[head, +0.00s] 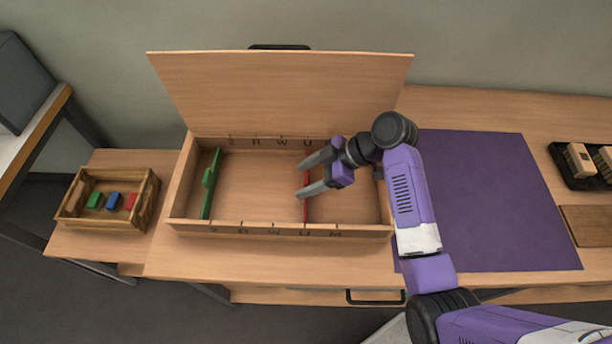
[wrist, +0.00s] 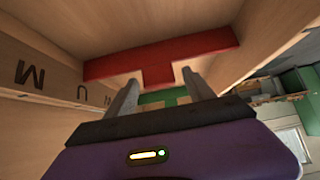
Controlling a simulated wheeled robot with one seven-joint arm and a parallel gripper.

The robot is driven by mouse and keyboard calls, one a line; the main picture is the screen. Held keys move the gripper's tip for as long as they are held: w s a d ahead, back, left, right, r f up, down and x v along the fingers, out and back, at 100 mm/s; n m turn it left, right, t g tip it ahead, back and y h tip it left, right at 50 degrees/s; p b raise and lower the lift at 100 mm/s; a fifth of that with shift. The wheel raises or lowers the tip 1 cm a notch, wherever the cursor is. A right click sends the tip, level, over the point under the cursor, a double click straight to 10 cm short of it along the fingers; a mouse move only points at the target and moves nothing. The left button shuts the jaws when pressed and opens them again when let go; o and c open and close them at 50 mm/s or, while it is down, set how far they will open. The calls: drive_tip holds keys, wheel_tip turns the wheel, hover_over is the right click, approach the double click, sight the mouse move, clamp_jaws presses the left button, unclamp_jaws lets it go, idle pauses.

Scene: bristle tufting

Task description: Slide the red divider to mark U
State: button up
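The red divider (head: 306,211) stands across the open wooden box (head: 285,230), its ends close to the U marks on the front and back walls. In the wrist view the red divider (wrist: 160,60) has a tab pointing toward my gripper. My gripper (head: 308,174) is low over the box at the divider. Its fingers (wrist: 160,92) are apart, one on each side of the tab, with small gaps visible. The front mark U (head: 305,233) shows beside the divider's front end. My gripper hides part of the divider in the head view.
A green divider (head: 210,183) stands in the left part of the box. The raised lid (head: 280,90) stands behind. A small wooden crate (head: 108,222) with coloured blocks is at left. A purple mat (head: 490,200) lies at right, with brushes (head: 580,160) beyond it.

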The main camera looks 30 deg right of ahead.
drive_tip(key=v, duration=0.7)
drive_tip(key=shift+d+r+b, duration=0.25)
drive_tip(key=shift+b, duration=0.15)
drive_tip(key=shift+s, duration=0.15)
